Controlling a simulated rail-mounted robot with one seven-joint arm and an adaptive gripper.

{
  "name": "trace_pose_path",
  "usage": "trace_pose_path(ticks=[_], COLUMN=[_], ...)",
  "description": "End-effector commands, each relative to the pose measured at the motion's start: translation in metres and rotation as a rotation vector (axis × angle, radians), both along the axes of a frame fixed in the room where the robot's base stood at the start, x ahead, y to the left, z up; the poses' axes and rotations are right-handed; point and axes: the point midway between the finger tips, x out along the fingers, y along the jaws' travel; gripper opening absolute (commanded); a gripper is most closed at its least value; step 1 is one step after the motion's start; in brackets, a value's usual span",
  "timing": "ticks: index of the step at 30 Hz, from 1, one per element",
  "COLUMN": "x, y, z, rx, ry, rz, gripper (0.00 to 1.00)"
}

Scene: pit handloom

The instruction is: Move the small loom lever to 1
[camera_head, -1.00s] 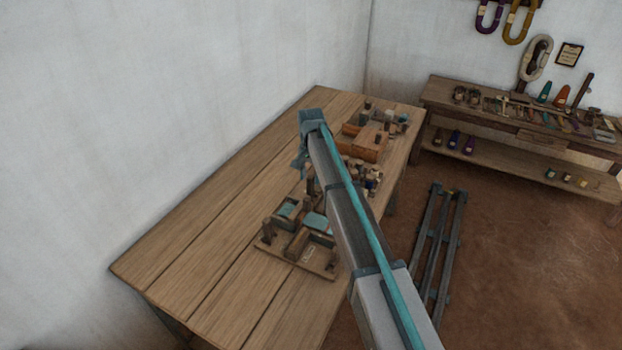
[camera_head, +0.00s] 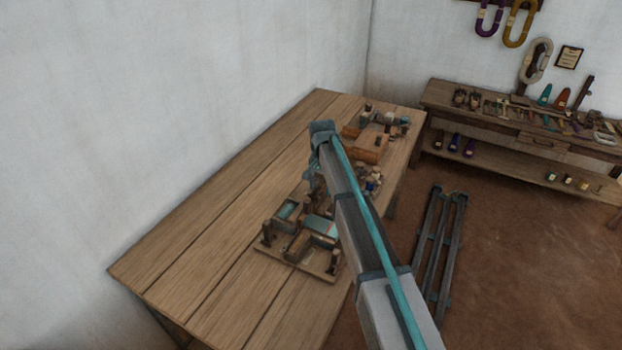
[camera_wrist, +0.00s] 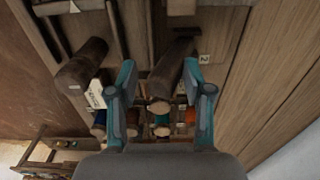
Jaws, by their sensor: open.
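The small wooden loom (camera_head: 300,262) stands on the table, with upright posts and a teal cloth part. In the wrist view my gripper (camera_wrist: 160,76) is open, with one teal finger on each side of a round wooden lever (camera_wrist: 172,66). The lever's end shows between the fingers; I cannot tell whether they touch it. A small tag with a "2" (camera_wrist: 204,58) sits right of the lever. I see no legible "1". In the head view my arm hides the fingers and part of the loom.
A thick wooden post (camera_wrist: 84,64) stands left of my gripper, close to the left finger. Colored spools (camera_wrist: 161,126) lie beyond the fingers. An orange-brown wooden box (camera_head: 368,147) is farther back on the table (camera_head: 205,225), whose left side is bare.

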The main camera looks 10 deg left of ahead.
Motion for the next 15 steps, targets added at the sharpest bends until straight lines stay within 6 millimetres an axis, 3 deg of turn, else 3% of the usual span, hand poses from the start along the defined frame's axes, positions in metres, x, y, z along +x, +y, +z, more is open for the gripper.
trace_pose_path(ticks=[15], x=[-0.0045], y=[-0.0102], z=[-0.0037], rx=[-0.011], ry=[0.009], rz=[-0.002], gripper=[0.44])
